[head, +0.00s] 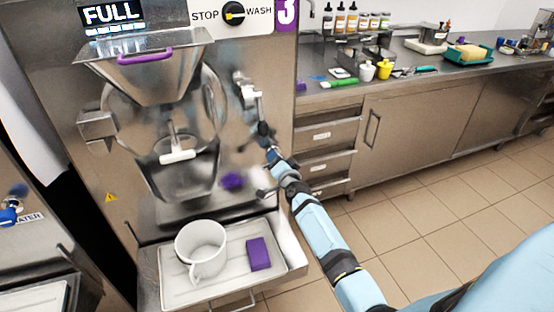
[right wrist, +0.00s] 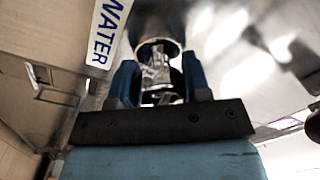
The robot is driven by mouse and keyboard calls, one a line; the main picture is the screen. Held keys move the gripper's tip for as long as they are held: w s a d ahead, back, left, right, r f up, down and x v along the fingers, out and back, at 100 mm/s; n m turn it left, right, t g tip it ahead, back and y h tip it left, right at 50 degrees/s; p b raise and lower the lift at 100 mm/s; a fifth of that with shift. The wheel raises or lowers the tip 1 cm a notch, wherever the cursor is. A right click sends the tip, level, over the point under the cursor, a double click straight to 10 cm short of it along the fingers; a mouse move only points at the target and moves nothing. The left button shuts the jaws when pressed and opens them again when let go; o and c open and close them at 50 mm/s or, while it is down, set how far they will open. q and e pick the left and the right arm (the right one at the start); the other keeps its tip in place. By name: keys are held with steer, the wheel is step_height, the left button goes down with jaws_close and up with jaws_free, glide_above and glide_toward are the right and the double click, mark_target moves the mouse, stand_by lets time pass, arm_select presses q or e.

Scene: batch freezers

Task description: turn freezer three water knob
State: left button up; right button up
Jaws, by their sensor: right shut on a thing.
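Freezer three (head: 100,170), marked with a purple 3, stands at left centre in the head view. My right arm reaches up to its right side, and my right gripper (head: 264,132) is there, just below a silver tap-like fitting (head: 249,93). In the right wrist view the two blue fingers are on either side of a shiny metal part (right wrist: 156,68) below a round metal collar (right wrist: 158,28). The WATER label (right wrist: 107,32) is just left of it. The gripper is shut on this part, which I take as the water knob; the fingers partly hide it. My left gripper is out of view.
A tray (head: 172,285) below the freezer spout holds a white mug (head: 200,246) and a purple block (head: 258,254). A steel counter (head: 440,72) with bottles and tools runs along the right. The tiled floor (head: 440,190) before it is clear.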

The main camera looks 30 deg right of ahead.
steer(key=shift+m, duration=1.3)
steer(key=o, duration=0.9)
steer(key=shift+s, duration=0.1)
